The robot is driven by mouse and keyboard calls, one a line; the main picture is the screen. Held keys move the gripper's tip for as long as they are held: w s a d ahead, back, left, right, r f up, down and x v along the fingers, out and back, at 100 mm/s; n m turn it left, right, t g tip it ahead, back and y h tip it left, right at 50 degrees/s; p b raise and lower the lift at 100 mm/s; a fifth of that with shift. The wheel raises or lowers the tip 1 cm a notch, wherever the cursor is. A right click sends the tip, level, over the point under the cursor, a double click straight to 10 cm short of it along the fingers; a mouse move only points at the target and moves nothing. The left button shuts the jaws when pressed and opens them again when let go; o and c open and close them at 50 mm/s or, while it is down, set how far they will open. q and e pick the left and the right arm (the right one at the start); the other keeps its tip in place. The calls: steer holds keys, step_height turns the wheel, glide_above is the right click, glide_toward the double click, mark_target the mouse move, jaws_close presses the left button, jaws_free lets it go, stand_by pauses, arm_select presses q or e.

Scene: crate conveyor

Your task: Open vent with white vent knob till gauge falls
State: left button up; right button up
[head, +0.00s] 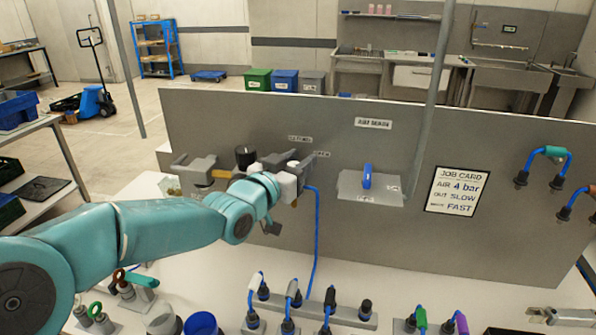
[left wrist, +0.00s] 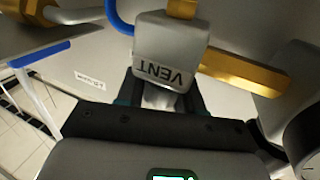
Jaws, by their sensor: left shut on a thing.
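The grey vent block (left wrist: 172,52), lettered VENT, fills the upper middle of the left wrist view. The white vent knob (left wrist: 160,97) shows below it, between the fingers of my left gripper (left wrist: 160,104), which is shut on it. In the head view my left gripper (head: 278,186) is at the pipework on the grey panel, and my own wrist hides most of the knob. A black round part (head: 245,156) stands on the pipework left of the gripper. I cannot tell whether it is the gauge, and no gauge reading shows. My right gripper is not in view.
A blue hose (head: 316,230) hangs from the pipework to the bench. A job card (head: 457,190) and a grey plate with a blue handle (head: 367,178) are on the panel (head: 400,240). Several hose fittings (head: 290,300) stand along the front bench. Free panel space lies right of the gripper.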

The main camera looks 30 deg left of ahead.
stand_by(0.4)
arm_select(q)
steer(key=o, duration=1)
steer(key=shift+c, duration=0.2)
steer(key=shift+s, duration=0.1)
steer(key=shift+s, duration=0.25)
steer(key=s+a+b, duration=0.1)
steer(key=s+b, duration=0.1)
steer(key=s, duration=1.3)
steer(key=shift+s+a, duration=0.3)
steer(key=shift+s, duration=0.05)
steer(key=shift+c, duration=0.2)
